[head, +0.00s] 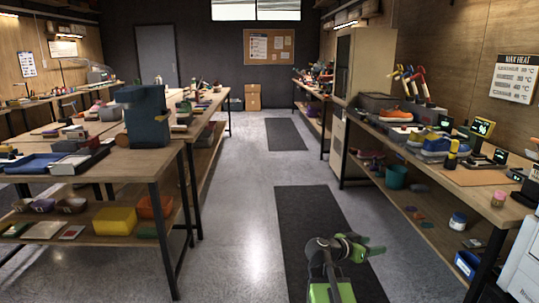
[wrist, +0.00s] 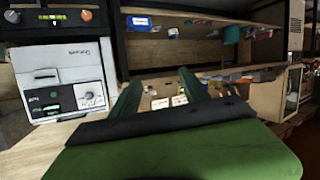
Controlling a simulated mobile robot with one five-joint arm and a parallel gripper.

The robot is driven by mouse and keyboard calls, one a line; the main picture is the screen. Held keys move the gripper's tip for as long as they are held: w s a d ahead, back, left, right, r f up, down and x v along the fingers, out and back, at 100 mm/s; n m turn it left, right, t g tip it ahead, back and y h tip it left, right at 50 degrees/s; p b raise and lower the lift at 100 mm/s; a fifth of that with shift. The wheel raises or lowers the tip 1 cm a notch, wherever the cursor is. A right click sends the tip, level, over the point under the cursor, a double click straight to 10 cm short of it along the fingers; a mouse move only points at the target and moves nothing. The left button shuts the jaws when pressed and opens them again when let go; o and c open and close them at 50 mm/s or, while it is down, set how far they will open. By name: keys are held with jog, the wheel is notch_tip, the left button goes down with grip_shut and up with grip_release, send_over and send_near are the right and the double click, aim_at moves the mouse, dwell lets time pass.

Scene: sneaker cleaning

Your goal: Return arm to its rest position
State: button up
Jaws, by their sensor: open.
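My arm rises at the bottom of the head view, over the dark floor mat (head: 305,215). My gripper (head: 374,246) points to the right there, clear of the bench and above the floor. In the wrist view my gripper (wrist: 160,92) shows two dark green fingers spread apart. Nothing is held between them; only distant small items show in the gap.
A workbench (head: 425,155) with sneakers and tools runs along the right. A white machine (head: 525,265) stands at the lower right and shows in the wrist view (wrist: 68,80). A table (head: 130,160) with a dark blue bin (head: 147,115) stands left. The aisle is clear.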

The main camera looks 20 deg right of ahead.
jog(key=w+a+f+n+y, duration=0.1)
jog(key=a+f+n+y, duration=0.4)
jog(key=a, duration=0.8)
jog(key=w+a+f+n+y, duration=0.1)
jog(key=w+a+f+y, duration=0.15)
jog(key=a+f, duration=0.75)
jog(key=s+a+f+n+g+y, duration=0.1)
jog(key=s+a+n+y, duration=0.2)
jog(key=a+n, duration=0.35)
jog(key=s+a+f+n+g+y, duration=0.1)
jog(key=s+a+n+y, duration=0.25)
jog(key=a, duration=0.65)
notch_tip(320, 180, up, 26)
jog(key=m+p, duration=0.1)
jog(key=p, duration=2.5)
jog(key=shift+r, duration=0.1)
